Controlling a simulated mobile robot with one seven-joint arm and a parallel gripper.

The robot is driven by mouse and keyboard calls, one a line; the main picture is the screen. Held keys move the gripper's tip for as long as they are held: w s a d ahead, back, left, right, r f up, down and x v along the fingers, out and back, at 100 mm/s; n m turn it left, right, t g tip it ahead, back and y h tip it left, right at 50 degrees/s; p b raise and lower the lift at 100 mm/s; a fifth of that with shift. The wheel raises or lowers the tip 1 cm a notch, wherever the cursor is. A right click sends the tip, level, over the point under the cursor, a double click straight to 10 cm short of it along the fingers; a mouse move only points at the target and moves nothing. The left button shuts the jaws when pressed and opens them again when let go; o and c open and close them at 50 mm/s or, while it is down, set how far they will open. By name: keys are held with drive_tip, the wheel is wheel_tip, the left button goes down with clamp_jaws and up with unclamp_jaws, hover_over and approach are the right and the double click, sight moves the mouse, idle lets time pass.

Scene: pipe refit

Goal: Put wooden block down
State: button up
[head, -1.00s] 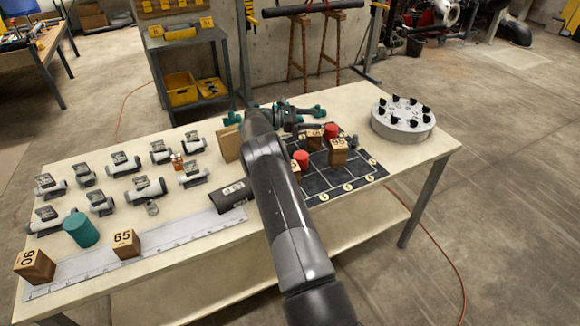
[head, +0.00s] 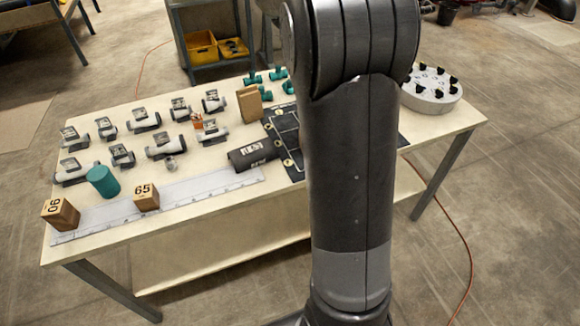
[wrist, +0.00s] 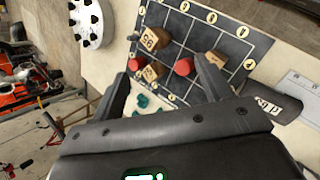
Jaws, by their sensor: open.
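In the wrist view, wooden blocks stand on a dark gridded board (wrist: 259,50): one numbered block (wrist: 153,40), a second (wrist: 152,71), and a third (wrist: 213,62) by the right finger. Two red cylinders (wrist: 186,23) (wrist: 184,66) stand among them. My gripper (wrist: 160,67) is open, with its fingers apart above the board and nothing held between them. In the head view, my arm hides most of the board (head: 284,128) and its blocks. Blocks 06 (head: 60,214) and 65 (head: 146,197) sit along a ruler (head: 200,190) at the front left.
Several grey pipe fittings (head: 145,121) and a teal cylinder (head: 102,181) fill the table's left side. A black cylinder (head: 253,155) lies by the board. A round grey holder (head: 432,92) stands at the right. A tan upright block (head: 249,104) is behind.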

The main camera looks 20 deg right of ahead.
drive_tip(key=s+a+f+m+t+y, duration=0.1)
drive_tip(key=s+a+m+t+y, duration=0.2)
drive_tip(key=s+a, duration=0.7)
drive_tip(key=s+a+f+m+t+y, duration=0.1)
drive_tip(key=s+a+m+t+y, duration=0.2)
drive_tip(key=s+a, duration=0.7)
drive_tip(key=s+y, duration=0.1)
drive_tip(key=s, duration=0.7)
drive_tip(key=shift+a, duration=0.3)
drive_tip(key=shift+o, duration=0.3)
drive_tip(key=shift+r, duration=0.15)
